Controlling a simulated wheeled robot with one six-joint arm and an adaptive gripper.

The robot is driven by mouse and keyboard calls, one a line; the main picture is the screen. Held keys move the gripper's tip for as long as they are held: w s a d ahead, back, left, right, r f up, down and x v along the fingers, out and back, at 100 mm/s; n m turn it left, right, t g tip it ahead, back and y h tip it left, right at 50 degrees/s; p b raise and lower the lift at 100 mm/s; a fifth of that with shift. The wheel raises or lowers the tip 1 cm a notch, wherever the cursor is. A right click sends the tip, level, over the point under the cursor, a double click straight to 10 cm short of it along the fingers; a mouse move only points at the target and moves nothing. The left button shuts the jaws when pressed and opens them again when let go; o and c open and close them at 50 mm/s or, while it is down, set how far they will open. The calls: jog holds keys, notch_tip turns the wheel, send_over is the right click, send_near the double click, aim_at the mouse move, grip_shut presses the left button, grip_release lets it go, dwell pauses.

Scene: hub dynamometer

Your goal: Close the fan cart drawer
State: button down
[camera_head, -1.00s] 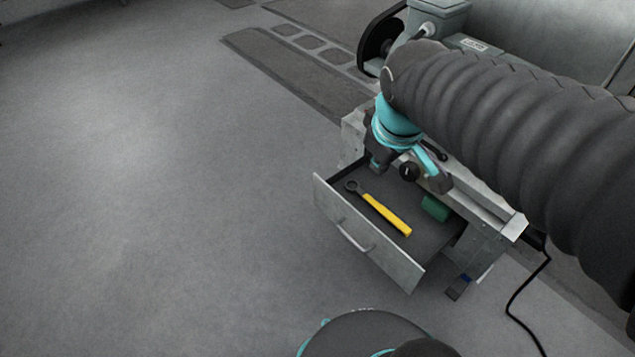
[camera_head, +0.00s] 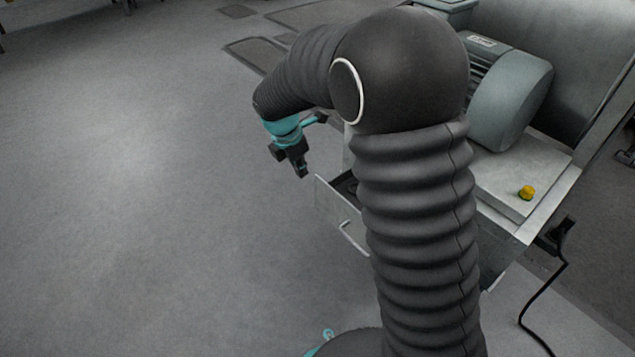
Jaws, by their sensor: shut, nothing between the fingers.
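The fan cart drawer (camera_head: 332,209) stands pulled out from the cart, its grey front facing left with a bar handle (camera_head: 353,239). My arm hides most of the drawer's inside; only a dark bit of it shows behind the front's far end. My gripper (camera_head: 302,174) is shut and empty. It hangs in the air just left of the far end of the drawer front, pointing down. A small gap shows between the fingertips and the drawer front; I cannot tell their height difference.
A black cable (camera_head: 545,310) runs on the floor at the right. The floor (camera_head: 150,200) to the left is clear.

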jog(key=w+d+f+b, duration=0.2)
jog(key=w+d+f, duration=0.2)
jog(key=f, duration=0.5)
jog(key=shift+d+f, duration=0.4)
jog(key=shift+d, duration=0.15)
